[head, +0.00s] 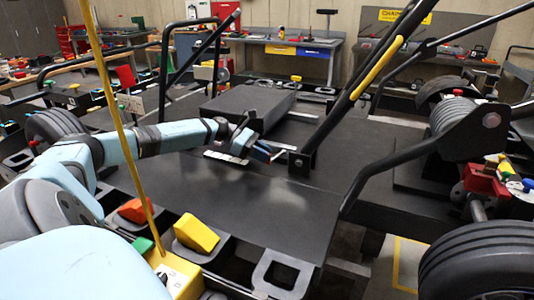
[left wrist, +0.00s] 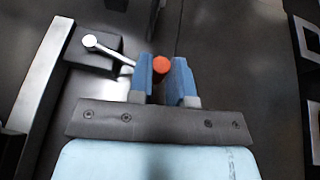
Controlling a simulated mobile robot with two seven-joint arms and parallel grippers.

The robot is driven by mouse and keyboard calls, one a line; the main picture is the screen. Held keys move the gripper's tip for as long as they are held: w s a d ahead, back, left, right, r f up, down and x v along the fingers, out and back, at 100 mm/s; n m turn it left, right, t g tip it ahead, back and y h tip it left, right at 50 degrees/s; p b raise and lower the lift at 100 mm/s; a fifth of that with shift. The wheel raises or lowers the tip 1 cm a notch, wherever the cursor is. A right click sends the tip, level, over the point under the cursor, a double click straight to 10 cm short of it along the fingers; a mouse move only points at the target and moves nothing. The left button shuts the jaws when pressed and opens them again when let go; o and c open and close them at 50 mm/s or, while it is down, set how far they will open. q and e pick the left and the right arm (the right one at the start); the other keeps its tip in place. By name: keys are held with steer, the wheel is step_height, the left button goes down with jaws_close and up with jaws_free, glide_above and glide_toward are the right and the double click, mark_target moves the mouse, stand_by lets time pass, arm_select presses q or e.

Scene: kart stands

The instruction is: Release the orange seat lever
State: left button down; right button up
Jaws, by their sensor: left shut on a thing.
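The orange seat lever shows in the left wrist view as a round orange knob (left wrist: 160,66) with a silver shaft (left wrist: 108,51) running from a round end at the left. My left gripper (left wrist: 161,80) has its blue fingers on either side of the knob and is shut on it. In the head view my left gripper (head: 262,153) is low over the dark kart floor, and the lever is mostly hidden by it. My right gripper is not in view.
A black box-like part (head: 248,106) sits on the kart floor (head: 240,195) behind my gripper. A slanted black bar (head: 345,95) with a yellow strip rises at the right. A thin yellow pole (head: 122,130) crosses in front of my left arm. Orange and yellow wedges (head: 196,233) stand at the near edge.

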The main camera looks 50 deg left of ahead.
arm_select(q)
steer(key=c, duration=1.1)
jaws_free()
steer(key=shift+o, duration=0.2)
steer(key=v, duration=1.3)
steer(key=shift+a+r, duration=0.15)
steer(key=shift+a, duration=0.25)
steer(key=shift+s, duration=0.15)
